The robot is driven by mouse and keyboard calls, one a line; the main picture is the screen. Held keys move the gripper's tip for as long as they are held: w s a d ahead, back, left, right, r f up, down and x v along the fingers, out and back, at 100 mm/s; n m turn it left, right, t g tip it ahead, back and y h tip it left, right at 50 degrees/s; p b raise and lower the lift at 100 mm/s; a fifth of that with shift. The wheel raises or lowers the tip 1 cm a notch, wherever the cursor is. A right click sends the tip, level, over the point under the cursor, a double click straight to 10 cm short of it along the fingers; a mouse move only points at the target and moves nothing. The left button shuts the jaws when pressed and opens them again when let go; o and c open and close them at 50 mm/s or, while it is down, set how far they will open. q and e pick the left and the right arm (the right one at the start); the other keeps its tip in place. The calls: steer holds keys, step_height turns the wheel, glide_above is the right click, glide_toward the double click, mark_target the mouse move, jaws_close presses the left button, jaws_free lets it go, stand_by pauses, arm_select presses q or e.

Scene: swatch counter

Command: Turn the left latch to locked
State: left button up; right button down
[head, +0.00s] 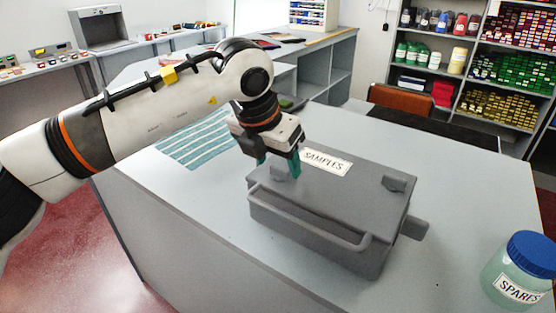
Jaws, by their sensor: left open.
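A grey case (318,193) with a white SAMPLES label (325,162) lies closed on the counter. The left latch (283,172), a small grey piece on the lid's left part, is partly covered by my left gripper. The right latch (394,183) sits on the lid's right part. My left gripper (279,163) points down, with its teal fingers apart on either side of the left latch. I cannot tell whether the fingers touch it, nor how the latch is turned. My right gripper is out of view.
A handle bar (310,220) runs along the case's front, and a tab (415,228) juts from its right side. A blue-lidded SPARES jar (520,270) stands at the far right. A striped teal cloth (198,142) lies behind my left arm.

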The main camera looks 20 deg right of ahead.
arm_select(q)
steer(key=shift+x, duration=0.75)
steer(key=c, duration=1)
